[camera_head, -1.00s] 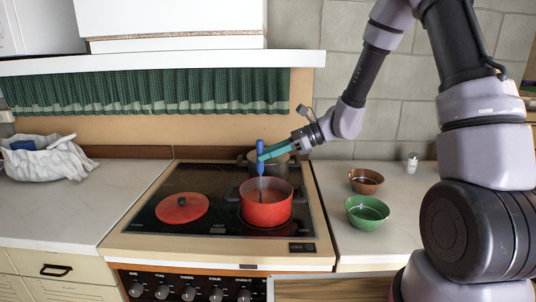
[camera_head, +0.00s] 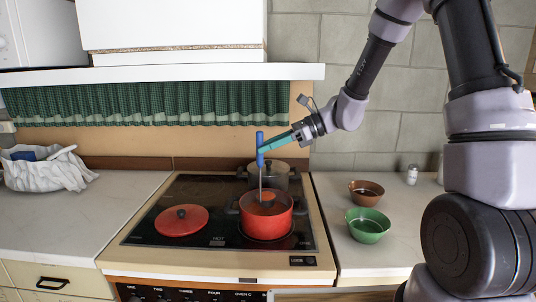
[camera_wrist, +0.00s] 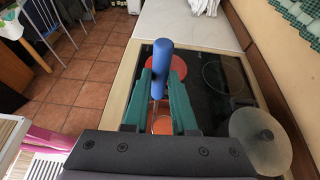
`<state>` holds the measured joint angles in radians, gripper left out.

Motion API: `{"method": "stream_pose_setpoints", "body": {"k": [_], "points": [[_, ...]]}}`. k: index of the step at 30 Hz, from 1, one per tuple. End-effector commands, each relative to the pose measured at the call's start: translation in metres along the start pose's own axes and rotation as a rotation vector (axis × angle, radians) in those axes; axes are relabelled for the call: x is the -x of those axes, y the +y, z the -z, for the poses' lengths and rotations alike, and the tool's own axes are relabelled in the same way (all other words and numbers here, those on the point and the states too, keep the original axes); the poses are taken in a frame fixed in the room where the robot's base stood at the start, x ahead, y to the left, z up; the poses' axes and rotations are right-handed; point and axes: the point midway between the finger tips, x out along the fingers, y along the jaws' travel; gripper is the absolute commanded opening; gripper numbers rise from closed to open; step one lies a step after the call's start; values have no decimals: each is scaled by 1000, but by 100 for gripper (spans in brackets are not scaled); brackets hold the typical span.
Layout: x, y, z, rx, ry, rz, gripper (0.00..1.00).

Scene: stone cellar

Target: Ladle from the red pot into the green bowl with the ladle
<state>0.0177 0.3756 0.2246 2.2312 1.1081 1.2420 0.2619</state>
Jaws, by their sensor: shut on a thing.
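My gripper (camera_head: 264,149) is shut on the blue handle of the ladle (camera_head: 260,138), above the red pot (camera_head: 266,221). The ladle stands nearly upright, its thin shaft going down into the pot; its bowl end is hardly to be made out inside. In the wrist view the blue handle (camera_wrist: 162,62) is between the teal fingers (camera_wrist: 160,88). The red pot sits on the front right of the cooktop, with orange-red contents showing. The green bowl (camera_head: 368,226) stands on the counter to the right of the stove and looks empty.
A red lid (camera_head: 181,220) lies on the cooktop's left. A dark lidded pot (camera_head: 268,173) stands behind the red pot. A brown bowl (camera_head: 366,192) and a small shaker (camera_head: 412,174) are on the right counter. A cloth bundle (camera_head: 45,168) lies on the left counter.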

Motion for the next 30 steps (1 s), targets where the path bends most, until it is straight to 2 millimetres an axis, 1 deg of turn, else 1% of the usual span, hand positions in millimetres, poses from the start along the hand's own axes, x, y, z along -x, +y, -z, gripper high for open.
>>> {"method": "stream_pose_setpoints", "body": {"k": [16,21,30], "points": [[18,0,-40,4,0,1,0],[20,0,-46,1,1,0,0],[20,0,-46,1,0,0,0]]}}
